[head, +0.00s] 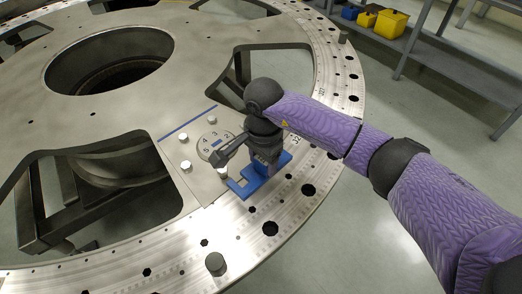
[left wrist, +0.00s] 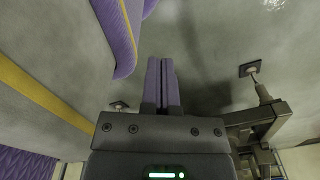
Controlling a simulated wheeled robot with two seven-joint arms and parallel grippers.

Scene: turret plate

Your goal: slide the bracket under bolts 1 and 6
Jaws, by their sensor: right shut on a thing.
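The blue bracket (head: 240,188) is in the head view, low over or on the turret plate's rim; I cannot tell if it touches the plate. My right gripper (head: 263,165) points down and is shut on it, hiding part of it. Silver bolts stand to its left: one upper left (head: 183,137), one lower left (head: 185,166) and one (head: 222,173) close to the bracket's left end. A round numbered disc (head: 211,146) lies among them, partly behind my gripper. In the left wrist view my left gripper (left wrist: 162,62) has its purple fingers together, with nothing seen between them.
The large metal turret plate (head: 150,230) has a round central hole, wide cut-outs and many small rim holes. Pegs stand on the rim at the front (head: 215,262) and back right (head: 343,37). A shelf (head: 440,62) with yellow and blue bins stands at the upper right.

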